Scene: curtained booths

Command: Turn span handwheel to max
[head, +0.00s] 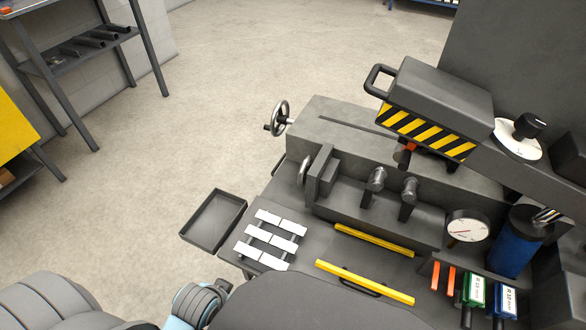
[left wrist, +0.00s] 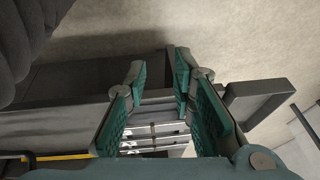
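One spoked handwheel (head: 280,118) with a crank handle stands at the far left end of the grey machine (head: 345,125). A second wheel (head: 305,171), seen nearly edge-on, sits nearer on the machine's left end. No label shows which one is the span handwheel. In the left wrist view, my left gripper (left wrist: 160,72) is open, its green-padded fingers apart with nothing between the tips. It hangs above the machine's front bench, away from both wheels. The head view shows part of my arm at the bottom, but not the left gripper's fingers. My right gripper is not in view.
White plates (head: 268,216) and an empty dark tray (head: 215,220) are at the bench's left end. Yellow bars (head: 365,282) lie in front of the machine. A striped guard (head: 425,130), dial knob (head: 528,126) and gauge (head: 466,228) are right.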

